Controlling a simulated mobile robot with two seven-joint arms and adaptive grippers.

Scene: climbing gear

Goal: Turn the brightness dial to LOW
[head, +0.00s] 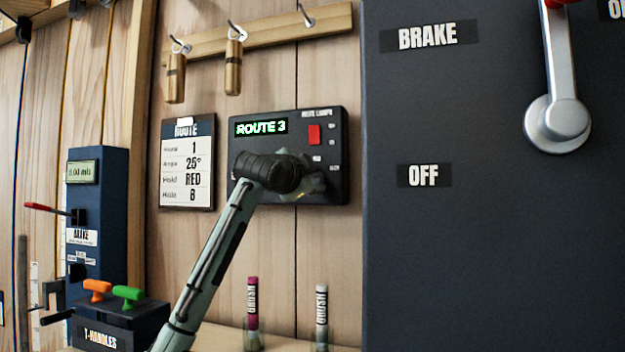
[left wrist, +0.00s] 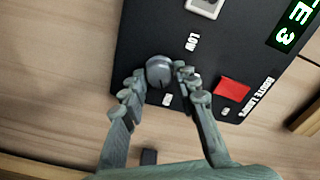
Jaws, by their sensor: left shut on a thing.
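The black control box (head: 255,146) on the wooden wall has a lit screen (head: 261,127) reading ROUTE 3 and a red switch (head: 314,135). The brightness dial is a round grey knob (left wrist: 159,71) in the left wrist view; its pointer is too unclear to read. The LOW label (left wrist: 192,42) is beside it. My left gripper (head: 305,184) is at the lower middle of the box. In the left wrist view, its fingers (left wrist: 157,84) close on the dial from both sides. In the head view my wrist and fingers hide the dial. My right gripper is not in view.
A route card (head: 187,162) hangs left of the box. A large dark panel (head: 470,260) with a silver lever (head: 560,100) stands at the right. T-handles (head: 128,295) and two brushes (head: 252,305) are below.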

